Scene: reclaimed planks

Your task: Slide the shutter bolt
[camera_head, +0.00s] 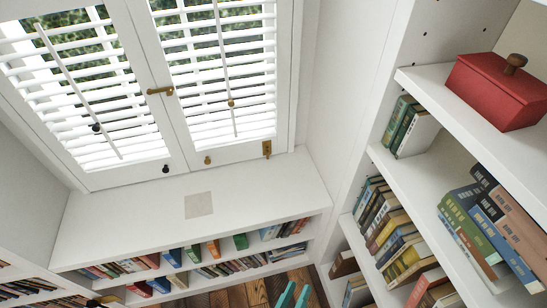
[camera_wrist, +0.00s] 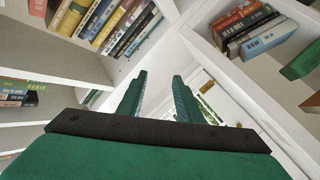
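White louvred shutters stand closed over the window in the head view, a left panel (camera_head: 70,90) and a right panel (camera_head: 215,70). A brass latch (camera_head: 160,91) lies across the seam between them at mid height. A small upright brass bolt (camera_head: 267,149) sits at the right panel's lower right corner, near the sill. My gripper (camera_head: 294,295) shows at the bottom edge of the head view, well below both brass fittings and touching neither. In the wrist view its two green fingers (camera_wrist: 158,85) are apart with nothing between them. Part of the window area shows small beyond the right finger.
A white sill (camera_head: 130,222) with a square beige patch (camera_head: 198,205) runs below the shutters, over low bookshelves. Tall bookshelves (camera_head: 385,160) with a red box (camera_head: 497,92) stand at right. In the wrist view, shelves of books (camera_wrist: 110,25) flank my fingers. Wooden floor (camera_head: 235,296) shows below.

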